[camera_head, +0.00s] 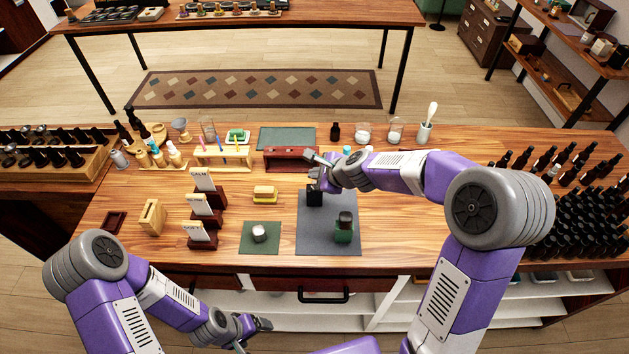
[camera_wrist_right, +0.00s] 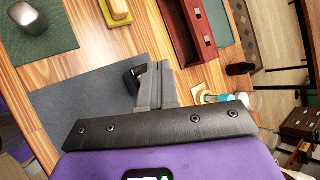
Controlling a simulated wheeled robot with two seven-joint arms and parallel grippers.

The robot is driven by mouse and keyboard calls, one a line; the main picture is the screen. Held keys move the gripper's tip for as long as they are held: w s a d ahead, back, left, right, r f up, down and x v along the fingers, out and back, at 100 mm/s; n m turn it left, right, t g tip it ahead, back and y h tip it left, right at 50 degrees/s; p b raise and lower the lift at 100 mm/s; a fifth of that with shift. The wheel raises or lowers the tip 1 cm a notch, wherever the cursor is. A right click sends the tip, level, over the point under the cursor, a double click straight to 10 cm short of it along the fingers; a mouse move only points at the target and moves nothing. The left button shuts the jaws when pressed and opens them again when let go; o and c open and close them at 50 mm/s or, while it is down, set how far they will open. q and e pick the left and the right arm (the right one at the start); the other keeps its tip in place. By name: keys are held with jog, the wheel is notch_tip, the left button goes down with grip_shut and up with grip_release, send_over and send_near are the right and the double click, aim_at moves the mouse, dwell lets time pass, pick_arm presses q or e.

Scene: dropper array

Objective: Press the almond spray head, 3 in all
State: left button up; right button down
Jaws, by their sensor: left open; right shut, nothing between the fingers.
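No readable label marks the almond spray head, so I cannot tell which item it is. A small black item (camera_head: 314,198) stands on the grey mat (camera_head: 326,242), partly hidden under my right gripper (camera_head: 318,178). In the right wrist view a black item (camera_wrist_right: 131,80) shows beside the finger (camera_wrist_right: 155,88). My right gripper is shut with nothing held, above the back of the mat; I cannot tell whether it touches the item. A dark green bottle with a black top (camera_head: 344,228) stands nearer the front of the mat. My left gripper (camera_head: 256,324) is open and empty, low before the table.
A green mat (camera_head: 247,246) holds a pale round-topped item (camera_head: 260,233). A yellow block (camera_head: 265,193) lies behind it. A dark red tray (camera_head: 290,159) lies behind the grey mat. Card stands (camera_head: 204,209) stand left, and many dark bottles (camera_head: 583,217) crowd the right.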

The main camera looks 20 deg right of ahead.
notch_tip(320, 180, up, 5)
jog(key=p, duration=0.5)
jog(key=shift+r, duration=0.1)
dwell(0.7)
